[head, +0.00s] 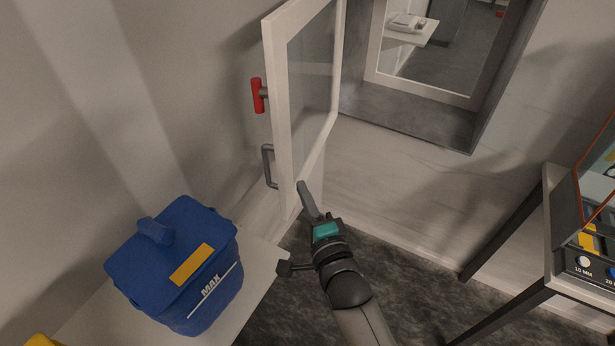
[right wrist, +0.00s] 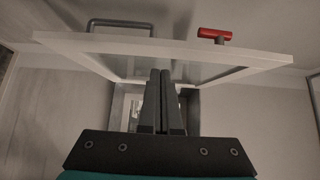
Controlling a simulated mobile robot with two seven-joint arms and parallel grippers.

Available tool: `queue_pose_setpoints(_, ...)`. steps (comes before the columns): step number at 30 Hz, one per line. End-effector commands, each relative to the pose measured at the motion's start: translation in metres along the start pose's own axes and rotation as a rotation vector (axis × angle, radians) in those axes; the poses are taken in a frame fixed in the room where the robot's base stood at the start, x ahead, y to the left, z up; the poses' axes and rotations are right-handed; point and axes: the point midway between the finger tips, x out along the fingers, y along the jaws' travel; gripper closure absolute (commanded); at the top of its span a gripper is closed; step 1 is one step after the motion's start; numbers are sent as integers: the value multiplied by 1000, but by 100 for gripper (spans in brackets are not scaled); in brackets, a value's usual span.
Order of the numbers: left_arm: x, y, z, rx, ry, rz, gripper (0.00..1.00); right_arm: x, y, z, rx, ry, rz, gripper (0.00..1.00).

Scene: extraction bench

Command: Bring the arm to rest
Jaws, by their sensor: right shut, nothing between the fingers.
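My right gripper (head: 308,200) is shut and empty, in front of the lower edge of an open glazed door. In the right wrist view its two dark fingers (right wrist: 160,102) lie together with nothing between them. The white-framed door (head: 280,110) stands swung open to the left of a wall opening. It has a red handle (head: 258,95) and a grey bar handle (head: 268,166). The door also shows above the fingers in the right wrist view (right wrist: 100,45). I cannot tell whether the fingers touch the door. My left gripper is not in view.
A blue lidded container (head: 180,265) marked MAX stands on a pale surface (head: 262,270) at the lower left. A dark-legged table (head: 535,285) with equipment is at the right. The wall opening (head: 410,120) is uncovered. Dark floor (head: 420,285) lies free between them.

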Motion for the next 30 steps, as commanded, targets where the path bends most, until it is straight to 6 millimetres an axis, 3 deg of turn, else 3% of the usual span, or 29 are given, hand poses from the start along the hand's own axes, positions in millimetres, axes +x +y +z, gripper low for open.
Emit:
queue_pose_setpoints(6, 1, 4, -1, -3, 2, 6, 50, -19, 0, 9, 1, -1, 0, 100)
queue_pose_setpoints(17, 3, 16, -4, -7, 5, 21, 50, -24, 7, 10, -12, 0, 11, 100)
queue_pose_setpoints(20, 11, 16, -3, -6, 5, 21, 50, -29, 40, 8, -65, -1, 68, 100)
queue_pose_setpoints(23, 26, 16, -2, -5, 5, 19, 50, -41, 100, 3, -172, -9, 176, 100)
queue_pose_setpoints(26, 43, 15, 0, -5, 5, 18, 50, -63, 174, -3, -310, -38, 315, 100)
queue_pose_setpoints(30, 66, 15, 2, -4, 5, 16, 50, -108, 273, -12, -503, -111, 512, 100)
